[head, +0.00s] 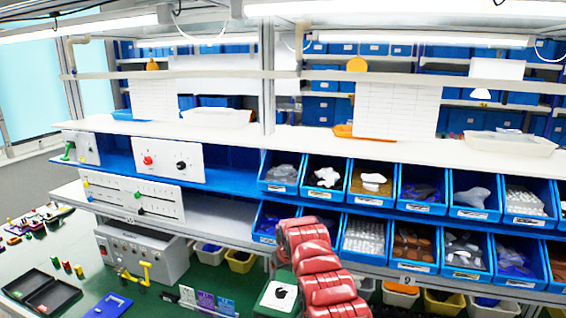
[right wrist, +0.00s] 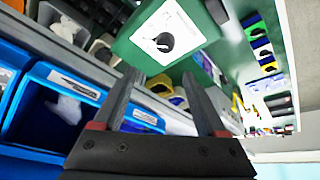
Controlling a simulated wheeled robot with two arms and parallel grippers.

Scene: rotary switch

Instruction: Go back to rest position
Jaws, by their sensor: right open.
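The rotary switch, a green box with a white face and a black knob (head: 281,293), stands on the green bench at the bottom centre of the head view. It also shows at the top of the right wrist view (right wrist: 166,42), apart from the fingers. My right gripper (right wrist: 160,78) is open, with two dark fingers spread and nothing between them. In the head view my red right arm comes up from the bottom, just right of the switch, and its fingers are not clearly visible there. My left gripper is not in view.
Blue bins (head: 470,195) with parts fill the shelves on the right, close to my right arm. Panels with knobs (head: 168,162) stand on the left shelves. A grey box (head: 140,252), black tray (head: 42,292) and small coloured parts occupy the bench's left side.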

